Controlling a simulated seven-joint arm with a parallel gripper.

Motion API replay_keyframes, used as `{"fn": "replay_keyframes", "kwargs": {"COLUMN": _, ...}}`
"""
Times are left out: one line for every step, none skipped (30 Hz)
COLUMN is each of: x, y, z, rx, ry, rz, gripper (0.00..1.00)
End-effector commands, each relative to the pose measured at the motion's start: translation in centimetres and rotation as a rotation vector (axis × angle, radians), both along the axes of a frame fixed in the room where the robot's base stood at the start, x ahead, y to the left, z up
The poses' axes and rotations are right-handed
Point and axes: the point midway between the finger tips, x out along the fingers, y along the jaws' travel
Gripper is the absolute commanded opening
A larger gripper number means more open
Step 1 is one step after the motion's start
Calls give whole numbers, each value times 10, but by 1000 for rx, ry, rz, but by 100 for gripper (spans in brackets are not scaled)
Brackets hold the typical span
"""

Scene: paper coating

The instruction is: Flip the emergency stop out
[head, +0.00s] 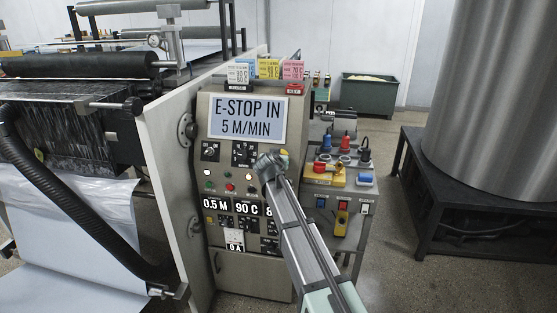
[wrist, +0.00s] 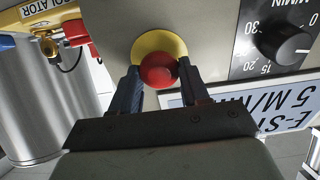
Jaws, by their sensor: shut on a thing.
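The emergency stop is a red mushroom button (wrist: 158,71) on a yellow round base (wrist: 157,43), seen in the wrist view on the grey panel face. My gripper (wrist: 160,78) has one dark finger on each side of the red button and is shut on it. In the head view my gripper (head: 272,165) reaches the right part of the control panel (head: 213,105) and mostly hides the button. The panel's display (head: 247,118) reads "E-STOP IN 5 M/MIN".
A speed dial (wrist: 285,42) sits beside the button in the wrist view. A side console (head: 312,205) with coloured plugs and switches stands right of the panel. Coating rollers (head: 75,66) are at the left and a large metal drum (head: 495,100) at the right.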

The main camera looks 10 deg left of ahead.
Motion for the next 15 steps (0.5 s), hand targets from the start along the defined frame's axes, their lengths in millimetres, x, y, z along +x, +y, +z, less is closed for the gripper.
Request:
{"fn": "replay_keyframes", "kwargs": {"x": 0, "y": 0, "z": 0, "rx": 0, "ry": 0, "rz": 0, "gripper": 0}}
{"fn": "replay_keyframes", "kwargs": {"x": 0, "y": 0, "z": 0, "rx": 0, "ry": 0, "rz": 0, "gripper": 0}}
{"fn": "replay_keyframes", "kwargs": {"x": -1, "y": 0, "z": 0, "rx": 0, "ry": 0, "rz": 1, "gripper": 0}}
{"fn": "replay_keyframes", "kwargs": {"x": -3, "y": 0, "z": 1, "rx": 0, "ry": -1, "rz": 1, "gripper": 0}}
{"fn": "replay_keyframes", "kwargs": {"x": -6, "y": 0, "z": 2, "rx": 0, "ry": -1, "rz": 0, "gripper": 0}}
{"fn": "replay_keyframes", "kwargs": {"x": -10, "y": -1, "z": 4, "rx": 0, "ry": 0, "rz": 0, "gripper": 0}}
{"fn": "replay_keyframes", "kwargs": {"x": -13, "y": -1, "z": 5, "rx": 0, "ry": 0, "rz": -1, "gripper": 0}}
{"fn": "replay_keyframes", "kwargs": {"x": -14, "y": -1, "z": 6, "rx": 0, "ry": 0, "rz": -1, "gripper": 0}}
{"fn": "replay_keyframes", "kwargs": {"x": -14, "y": 0, "z": 6, "rx": -1, "ry": 0, "rz": -2, "gripper": 0}}
{"fn": "replay_keyframes", "kwargs": {"x": -14, "y": 0, "z": 6, "rx": -1, "ry": 0, "rz": -2, "gripper": 0}}
{"fn": "replay_keyframes", "kwargs": {"x": -14, "y": 0, "z": 6, "rx": -1, "ry": 0, "rz": -2, "gripper": 0}}
{"fn": "replay_keyframes", "kwargs": {"x": -14, "y": 0, "z": 6, "rx": -1, "ry": 0, "rz": -2, "gripper": 0}}
{"fn": "replay_keyframes", "kwargs": {"x": -14, "y": 0, "z": 6, "rx": -1, "ry": 0, "rz": -2, "gripper": 0}}
{"fn": "replay_keyframes", "kwargs": {"x": -14, "y": 0, "z": 6, "rx": -1, "ry": 0, "rz": -2, "gripper": 0}}
{"fn": "replay_keyframes", "kwargs": {"x": -14, "y": 0, "z": 6, "rx": 0, "ry": 0, "rz": -1, "gripper": 47}}
